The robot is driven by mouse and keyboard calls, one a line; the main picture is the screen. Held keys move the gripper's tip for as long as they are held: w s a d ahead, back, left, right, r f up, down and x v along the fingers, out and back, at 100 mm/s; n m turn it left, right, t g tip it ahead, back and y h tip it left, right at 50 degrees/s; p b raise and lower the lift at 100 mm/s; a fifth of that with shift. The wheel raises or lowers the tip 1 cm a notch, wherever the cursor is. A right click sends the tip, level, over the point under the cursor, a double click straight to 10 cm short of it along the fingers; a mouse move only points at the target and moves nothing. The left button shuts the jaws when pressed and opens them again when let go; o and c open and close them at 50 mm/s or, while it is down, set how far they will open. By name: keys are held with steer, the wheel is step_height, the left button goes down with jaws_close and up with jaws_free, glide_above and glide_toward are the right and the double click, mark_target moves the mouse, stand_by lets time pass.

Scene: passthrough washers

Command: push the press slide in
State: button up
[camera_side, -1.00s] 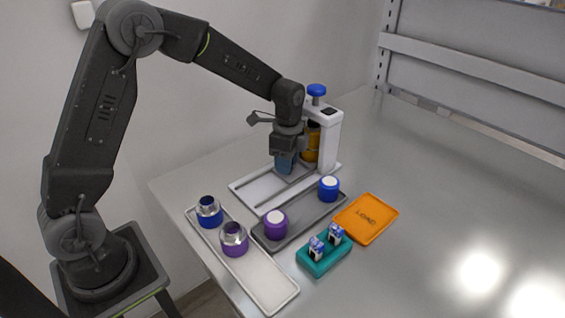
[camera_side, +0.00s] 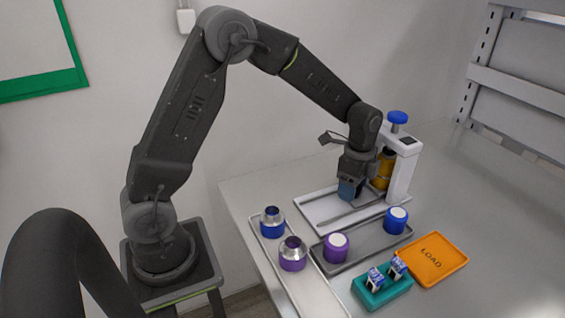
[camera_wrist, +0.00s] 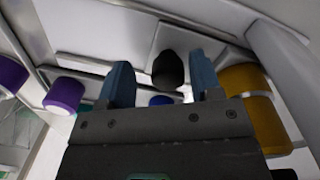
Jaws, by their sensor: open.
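The press has a white upright (camera_side: 402,175) with a blue knob (camera_side: 397,118) on top and an amber cylinder (camera_side: 384,168) beside it. Its pale slide base (camera_side: 322,208) lies flat in front of the upright. My gripper (camera_side: 350,192) points down over the base, close to the amber cylinder, and hides part of the slide. In the wrist view my gripper (camera_wrist: 161,82) has its two blue fingers apart. A black knob (camera_wrist: 168,70) on a grey plate shows between them. I cannot tell whether a finger touches it.
A grey tray (camera_side: 365,243) holds a purple-sided and a blue-sided cup. A pale tray (camera_side: 305,285) holds two metal-topped cups. A teal block (camera_side: 383,292) carries small blue-and-white parts. An orange LOAD tray (camera_side: 432,260) lies at right. The table beyond is clear.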

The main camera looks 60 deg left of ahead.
steer(key=s, duration=0.2)
steer(key=shift+s+r, duration=0.2)
steer(key=shift+s, duration=0.15)
step_height(320, 180, up, 14)
steer(key=n, duration=0.3)
steer(key=shift+n, duration=0.3)
step_height(320, 180, down, 14)
steer(key=shift+f, duration=0.15)
steer(key=s, duration=0.8)
step_height(320, 180, up, 14)
steer(key=s+d+r+n+t, duration=0.1)
steer(key=s+d+n+t, duration=0.1)
steer(key=s+n+t, duration=0.4)
steer(key=shift+s+d+r+n, duration=0.3)
steer(key=shift+s+n, duration=1.2)
steer(key=shift+s, duration=1.75)
